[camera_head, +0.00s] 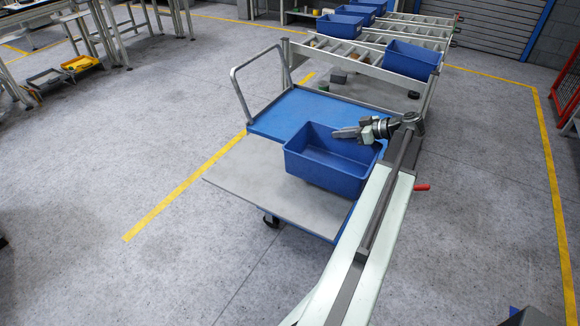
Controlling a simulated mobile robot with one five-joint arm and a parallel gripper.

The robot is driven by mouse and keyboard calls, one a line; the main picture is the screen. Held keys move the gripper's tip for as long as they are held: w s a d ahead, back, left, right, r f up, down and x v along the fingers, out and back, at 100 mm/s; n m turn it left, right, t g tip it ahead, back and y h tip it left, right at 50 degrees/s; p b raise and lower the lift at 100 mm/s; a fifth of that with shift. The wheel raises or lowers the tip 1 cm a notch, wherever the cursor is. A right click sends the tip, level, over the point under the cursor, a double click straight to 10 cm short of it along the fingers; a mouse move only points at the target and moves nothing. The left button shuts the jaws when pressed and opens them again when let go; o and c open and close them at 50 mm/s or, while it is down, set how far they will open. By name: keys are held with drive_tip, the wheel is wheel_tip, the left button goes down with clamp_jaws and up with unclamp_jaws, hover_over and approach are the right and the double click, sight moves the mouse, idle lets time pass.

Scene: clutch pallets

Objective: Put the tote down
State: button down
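A blue, open-topped tote (325,177) is at the middle of the view, over a flat cart with a blue deck (290,112). A grey board (245,178) lies across the near part of the deck and sticks out past its left side. The tote looks empty and roughly level; I cannot tell whether its base touches the board or hangs just above it. My gripper (345,133) is at the tote's far right rim, its fingers pointing left. Whether the fingers grip the rim does not show clearly.
A tubular handle (236,83) rises at the cart's far left end. Behind the cart is a grey rack (345,66) bearing another blue tote (412,60), with more blue totes farther back. A yellow bin (81,63) stands at upper left. Floor left of the cart is clear.

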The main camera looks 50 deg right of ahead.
sight(300, 145)
drive_tip(key=w+a, duration=0.6)
drive_tip(key=w+a+f+b, duration=0.1)
drive_tip(key=w+a, duration=0.2)
drive_tip(key=shift+w+a+f, duration=0.1)
drive_tip(key=shift+w+a, duration=0.25)
wheel_tip(300, 145, down, 4)
drive_tip(key=b, duration=0.4)
drive_tip(key=shift+r, duration=0.25)
drive_tip(key=shift+f, duration=0.15)
drive_tip(key=c, duration=1.6)
unclamp_jaws()
drive_tip(key=shift+c, duration=0.2)
